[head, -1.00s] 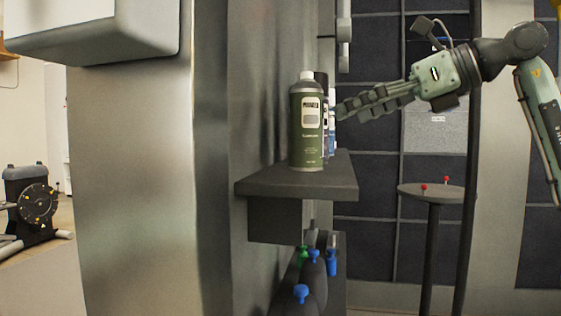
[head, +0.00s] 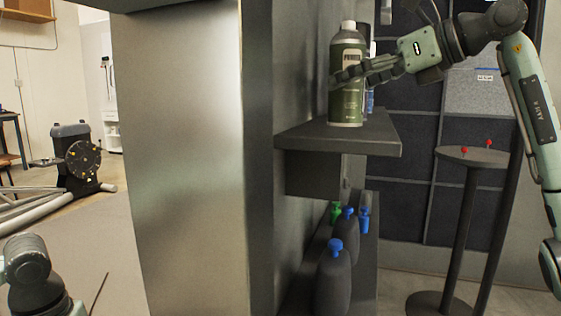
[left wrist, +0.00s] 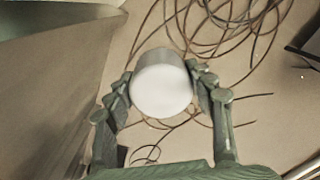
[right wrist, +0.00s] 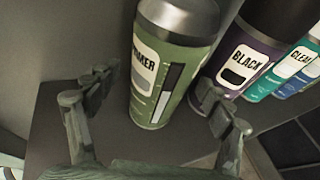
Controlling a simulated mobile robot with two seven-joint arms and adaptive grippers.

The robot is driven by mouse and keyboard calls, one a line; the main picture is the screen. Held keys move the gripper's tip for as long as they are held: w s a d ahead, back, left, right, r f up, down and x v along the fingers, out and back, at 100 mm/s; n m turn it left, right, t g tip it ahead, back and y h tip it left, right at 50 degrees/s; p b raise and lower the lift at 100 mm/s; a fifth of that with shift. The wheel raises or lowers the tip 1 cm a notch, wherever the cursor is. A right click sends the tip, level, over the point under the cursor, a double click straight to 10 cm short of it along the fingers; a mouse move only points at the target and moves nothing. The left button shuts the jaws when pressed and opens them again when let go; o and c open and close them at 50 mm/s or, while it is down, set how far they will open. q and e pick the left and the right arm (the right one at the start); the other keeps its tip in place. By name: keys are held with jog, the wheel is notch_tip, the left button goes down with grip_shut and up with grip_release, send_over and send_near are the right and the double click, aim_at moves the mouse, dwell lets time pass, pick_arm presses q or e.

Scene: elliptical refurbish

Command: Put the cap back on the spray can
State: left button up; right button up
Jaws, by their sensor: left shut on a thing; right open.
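A green spray can (head: 346,104) with a grey top stands upright on a dark shelf (head: 330,138). It also shows in the right wrist view (right wrist: 165,70), where its top is cut off by the frame edge. My right gripper (head: 352,74) is open, with its fingers around the can's body; the right wrist view shows one finger to each side of it, apparently with gaps. My left gripper (left wrist: 161,82) is shut on a pale, round cap (left wrist: 162,90), held well away from the can above the floor. In the head view only part of my left arm shows, at bottom left.
A dark purple can (right wrist: 240,65) and several other cans stand close beside the green can. A lower shelf holds dark bottles with blue and green tops (head: 335,262). A grey metal wall panel (head: 185,160) lies left of the shelves. A small round table (head: 472,156) stands right.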

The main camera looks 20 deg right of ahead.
jog(key=shift+w+a+f, duration=0.25)
jog(key=shift+w+a, duration=0.1)
jog(key=shift+w, duration=0.25)
jog(key=c, duration=1.6)
jog(key=shift+r, duration=0.15)
pick_arm(q)
notch_tip(320, 180, up, 5)
jog(key=p, duration=0.5)
pick_arm(e)
notch_tip(320, 180, up, 18)
jog(key=shift+f, duration=0.1)
